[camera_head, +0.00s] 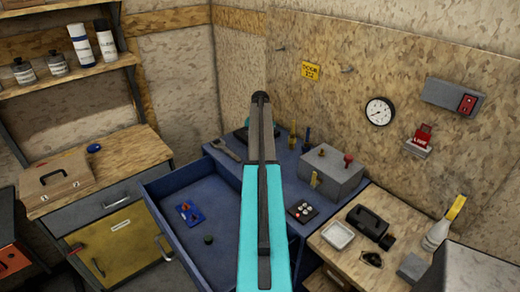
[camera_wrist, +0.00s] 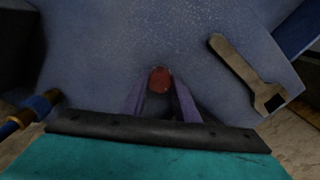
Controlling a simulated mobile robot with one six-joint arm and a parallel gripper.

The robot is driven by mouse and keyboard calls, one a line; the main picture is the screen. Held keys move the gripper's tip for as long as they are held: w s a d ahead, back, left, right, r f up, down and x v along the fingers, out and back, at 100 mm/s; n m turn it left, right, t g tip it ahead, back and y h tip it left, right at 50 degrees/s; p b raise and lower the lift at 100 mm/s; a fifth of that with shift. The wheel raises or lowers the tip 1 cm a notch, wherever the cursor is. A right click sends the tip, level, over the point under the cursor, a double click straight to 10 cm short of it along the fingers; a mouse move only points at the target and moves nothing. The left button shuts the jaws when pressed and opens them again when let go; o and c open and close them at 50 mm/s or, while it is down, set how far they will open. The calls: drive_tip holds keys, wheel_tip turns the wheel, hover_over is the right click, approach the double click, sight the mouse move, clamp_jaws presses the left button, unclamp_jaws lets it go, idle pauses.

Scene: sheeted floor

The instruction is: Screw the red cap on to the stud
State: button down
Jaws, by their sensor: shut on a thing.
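The red cap (camera_wrist: 160,79) shows in the wrist view between the two fingertips of my gripper (camera_wrist: 160,84), which is shut on it. The cap is over the blue worktop (camera_wrist: 110,60). Whether it touches anything below cannot be seen. The stud is not clearly seen; it may be hidden under the cap. In the head view my own arm covers the gripper and the cap.
A wrench (camera_wrist: 245,72) lies on the blue worktop, also seen in the head view (camera_head: 225,149). Brass upright pieces (camera_head: 306,138) and a grey box with levers (camera_head: 330,172) stand right of my arm. An open blue drawer (camera_head: 196,228) juts out at front left.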

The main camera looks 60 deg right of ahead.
drive_tip(key=m, duration=0.9)
drive_tip(key=shift+m, duration=0.3)
drive_tip(key=m, duration=0.5)
drive_tip(key=shift+m, duration=2.4)
drive_tip(key=c, duration=1.3)
unclamp_jaws()
drive_tip(key=shift+c, duration=0.8)
